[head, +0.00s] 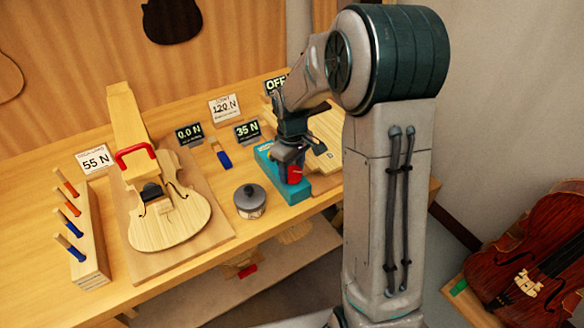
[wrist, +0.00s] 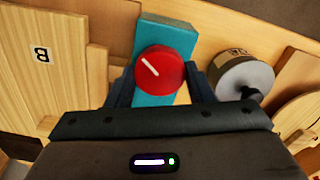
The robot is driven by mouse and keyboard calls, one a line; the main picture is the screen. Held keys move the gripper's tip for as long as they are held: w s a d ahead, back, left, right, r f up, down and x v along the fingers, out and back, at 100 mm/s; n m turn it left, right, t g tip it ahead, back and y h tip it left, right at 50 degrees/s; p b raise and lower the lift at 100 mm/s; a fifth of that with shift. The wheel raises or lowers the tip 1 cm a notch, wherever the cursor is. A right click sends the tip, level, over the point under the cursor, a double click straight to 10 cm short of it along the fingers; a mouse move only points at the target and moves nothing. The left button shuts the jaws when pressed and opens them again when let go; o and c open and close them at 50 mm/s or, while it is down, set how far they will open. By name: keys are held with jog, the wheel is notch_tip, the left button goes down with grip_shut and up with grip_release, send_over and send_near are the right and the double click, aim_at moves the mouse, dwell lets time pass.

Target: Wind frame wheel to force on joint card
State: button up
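The red frame wheel (wrist: 160,73), with a white diagonal mark, sits on a teal frame (wrist: 167,30). My gripper (wrist: 160,80) has one finger on each side of the wheel. Both fingers appear to touch its rim, so it looks shut on the wheel. In the head view the wheel (head: 294,174) shows below my gripper, on the teal frame (head: 298,190). The card reading 120 N (head: 224,108) stands at the back of the bench; its small heading is hard to read. A dark display (head: 247,131) near the frame reads 35 N.
Another display (head: 189,133) reads 0.0 N and another card (head: 95,159) reads 55 N. A violin body with a red clamp (head: 135,154) lies left. A round grey-lidded pot (head: 250,201) stands close left of the frame. A peg block (head: 92,240) stands far left.

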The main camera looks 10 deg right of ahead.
aim_at(292, 171)
jog(key=m+b, duration=0.1)
jog(key=m, duration=0.3)
jog(key=shift+m+b, duration=0.4)
jog(key=m+b, duration=0.1)
jog(key=m, duration=0.4)
dwell(0.5)
jog(key=o, duration=1)
jog(key=shift+r, duration=0.1)
notch_tip(292, 171, up, 14)
jog(key=shift+f, duration=0.1)
